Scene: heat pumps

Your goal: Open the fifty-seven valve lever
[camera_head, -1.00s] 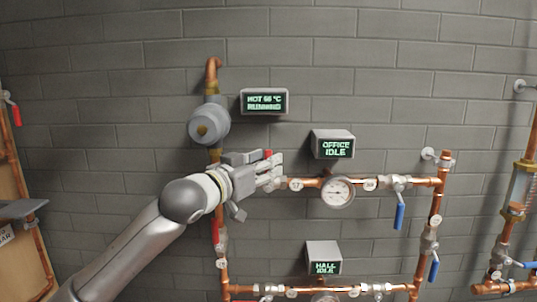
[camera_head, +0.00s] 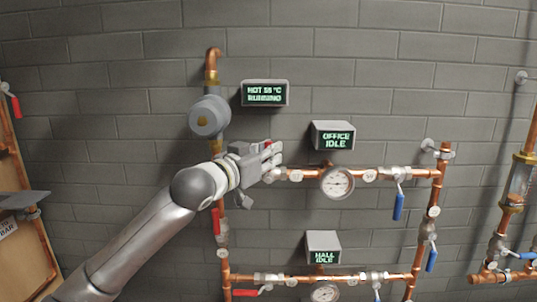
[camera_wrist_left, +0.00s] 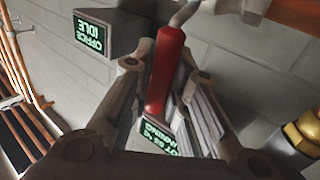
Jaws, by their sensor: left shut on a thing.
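The valve lever is a red handle that stands between my left fingers in the left wrist view (camera_wrist_left: 165,72). In the head view only its red tip (camera_head: 268,144) shows above the fingers. It belongs to the valve at the left end of the office pipe, beside a round tag (camera_head: 297,174) that seems to read 57. My left gripper (camera_head: 270,157) is shut on this lever, with one finger on each side. The fingers hide most of the handle and the valve body. The lever points roughly upward, across the pipe. My right gripper is not in view.
The office gauge (camera_head: 337,183) and a blue lever (camera_head: 398,206) are to the right on the same pipe. The office display (camera_head: 333,136) sits above. A grey pump (camera_head: 209,117) is at upper left. Another red lever (camera_head: 217,221) hangs below my wrist.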

